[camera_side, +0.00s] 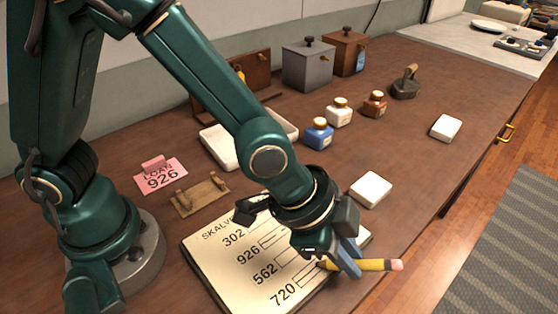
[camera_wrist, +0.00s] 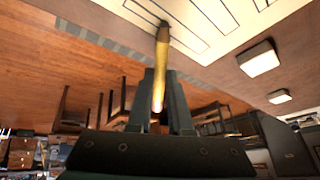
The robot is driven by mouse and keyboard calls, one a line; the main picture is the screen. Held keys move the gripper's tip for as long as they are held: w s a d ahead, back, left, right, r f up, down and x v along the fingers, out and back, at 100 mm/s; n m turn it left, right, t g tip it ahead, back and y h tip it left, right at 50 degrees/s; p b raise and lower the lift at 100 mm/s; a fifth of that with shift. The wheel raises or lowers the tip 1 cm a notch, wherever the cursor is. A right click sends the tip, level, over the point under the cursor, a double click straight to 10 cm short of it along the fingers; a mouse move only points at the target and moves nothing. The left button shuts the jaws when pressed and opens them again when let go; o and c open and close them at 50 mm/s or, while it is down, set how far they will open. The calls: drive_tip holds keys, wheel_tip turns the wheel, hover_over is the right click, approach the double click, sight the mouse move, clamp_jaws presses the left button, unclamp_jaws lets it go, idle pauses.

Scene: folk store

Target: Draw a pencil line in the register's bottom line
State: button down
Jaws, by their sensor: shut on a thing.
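The register (camera_side: 215,265) is a cream page lying flat on the wooden counter, with the numbers 302, 926, 562 and 720 beside outlined boxes. The bottom line carries 720. My gripper (camera_side: 347,262) is over the register's right edge, shut on a yellow pencil (camera_side: 375,265) with a pink eraser end pointing right. In the wrist view, the pencil (camera_wrist: 161,65) sits between the two fingers, its dark tip toward the register (camera_wrist: 215,20) and its boxes. The tip appears close to the page near the lower boxes; I cannot tell whether it touches.
A pink LOAN 926 card (camera_side: 162,177) and a wooden rack (camera_side: 200,194) stand left of the register. A white block (camera_side: 370,190) lies just beyond it. Blue (camera_side: 318,134), white (camera_side: 339,111) and brown (camera_side: 375,103) bottles stand behind. The counter's front edge is near at right.

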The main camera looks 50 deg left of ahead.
drive_tip(key=shift+w, duration=0.35)
drive_tip(key=shift+w, duration=0.4)
drive_tip(key=shift+w, duration=0.15)
drive_tip(key=shift+w, duration=0.45)
drive_tip(key=shift+w, duration=0.2)
drive_tip(key=shift+w, duration=0.45)
drive_tip(key=shift+w, duration=0.2)
drive_tip(key=shift+w+f, duration=0.1)
drive_tip(key=shift+w, duration=0.3)
drive_tip(key=shift+w, duration=0.25)
